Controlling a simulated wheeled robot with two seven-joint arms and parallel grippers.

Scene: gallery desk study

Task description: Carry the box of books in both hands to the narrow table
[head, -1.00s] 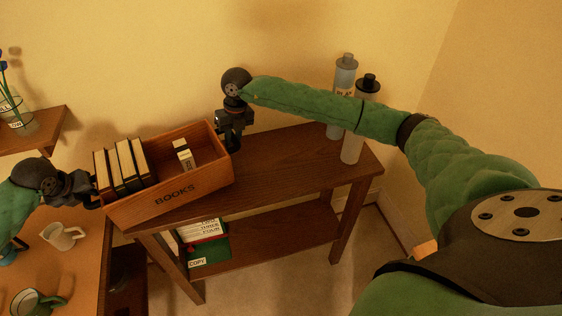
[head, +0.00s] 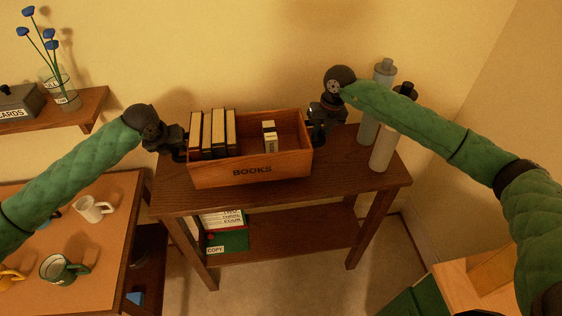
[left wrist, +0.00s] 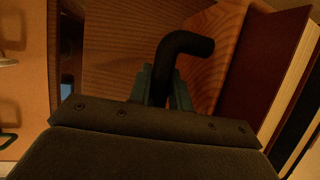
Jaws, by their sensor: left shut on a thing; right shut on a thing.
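The wooden box (head: 225,174) marked BOOKS holds several dark books (head: 211,136) standing at its left and a small white-labelled item (head: 270,136) near its right. It is level, on or just above the left and middle part of the narrow table (head: 345,178); I cannot tell if it touches. My left gripper (head: 180,147) is shut on its left end; the left wrist view shows the fingers (left wrist: 163,87) on a dark bent handle (left wrist: 188,45) beside the box wall. My right gripper (head: 315,132) is shut at its right end, its fingertips partly hidden.
Two grey bottles (head: 385,149) stand at the table's right back, close to my right arm. A lower shelf (head: 285,236) holds books and a green COPY folder (head: 228,240). A desk with mugs (head: 92,208) is at left. A wall shelf (head: 85,112) bears a flower vase.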

